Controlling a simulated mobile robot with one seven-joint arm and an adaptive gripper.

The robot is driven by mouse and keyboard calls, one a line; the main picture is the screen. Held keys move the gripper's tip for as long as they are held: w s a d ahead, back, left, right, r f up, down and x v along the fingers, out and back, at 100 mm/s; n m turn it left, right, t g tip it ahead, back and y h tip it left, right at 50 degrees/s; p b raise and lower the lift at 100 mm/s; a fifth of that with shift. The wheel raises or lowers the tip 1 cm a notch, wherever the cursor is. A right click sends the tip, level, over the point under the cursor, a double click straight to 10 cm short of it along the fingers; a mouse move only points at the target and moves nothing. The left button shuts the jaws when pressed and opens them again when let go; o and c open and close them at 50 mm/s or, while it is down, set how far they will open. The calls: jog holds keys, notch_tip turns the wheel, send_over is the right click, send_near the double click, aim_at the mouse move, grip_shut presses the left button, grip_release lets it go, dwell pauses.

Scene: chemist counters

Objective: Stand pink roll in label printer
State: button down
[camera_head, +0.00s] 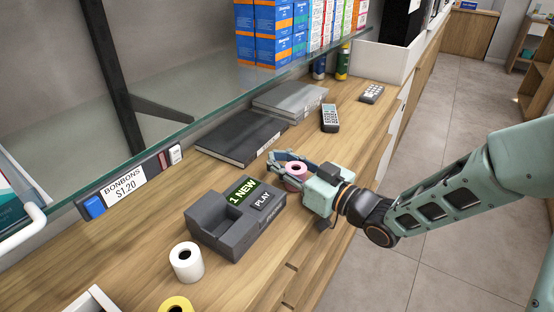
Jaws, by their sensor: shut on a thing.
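A pink roll (297,170) is held between the fingers of my gripper (286,170), with its core hole facing up. My gripper is shut on it, just behind and to the right of the dark grey device. That device, which looks like the label printer (235,228), stands on the wooden counter with a lit display reading "1 NEW" and a "PLAY" key. Its recessed bay (216,220) at the left looks empty. The gap between the roll and the counter cannot be judged.
A white roll (187,263) and a yellow roll (176,304) stand in front of the device. Black (241,137) and grey (290,99) binders lie behind. A glass shelf (215,98) overhangs the counter's left side.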

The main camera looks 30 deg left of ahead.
jog(key=shift+f, duration=0.15)
jog(key=c, duration=2.2)
grip_release()
jog(key=shift+f, duration=0.1)
jog(key=o, duration=0.7)
jog(key=shift+c, duration=0.2)
